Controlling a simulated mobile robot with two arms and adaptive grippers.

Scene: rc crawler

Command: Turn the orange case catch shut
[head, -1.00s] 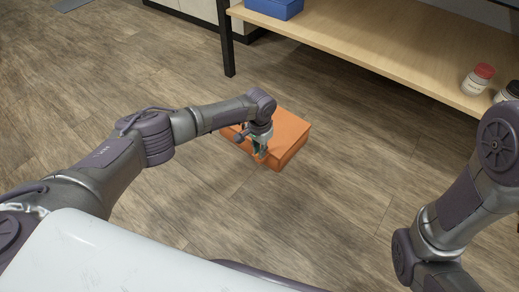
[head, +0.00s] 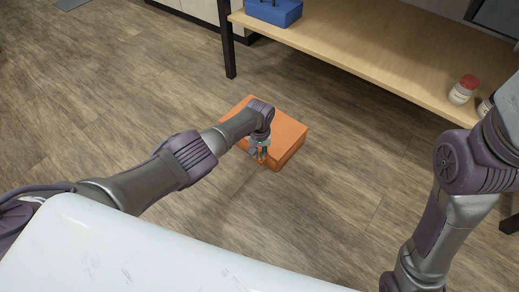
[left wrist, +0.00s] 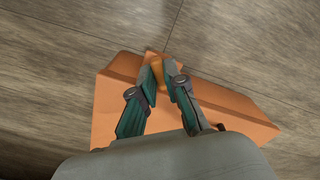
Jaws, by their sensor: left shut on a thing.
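The orange case (head: 288,134) lies on the wooden floor below the shelf, and its lid looks closed. It also shows in the left wrist view (left wrist: 232,98). My left gripper (head: 261,158) is at the case's near side, reaching down from above. In the left wrist view its two fingers (left wrist: 162,72) are shut on the small orange catch (left wrist: 157,62) at the case's edge. The fingers and wrist hide part of the catch, so its exact angle is hard to tell. My right arm shows at the right, but its gripper is out of view.
A wooden shelf (head: 370,55) with dark legs stands behind the case. It holds a blue box (head: 274,12) and a red-lidded jar (head: 463,90). A white surface (head: 150,255) fills the near left. The floor around the case is clear.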

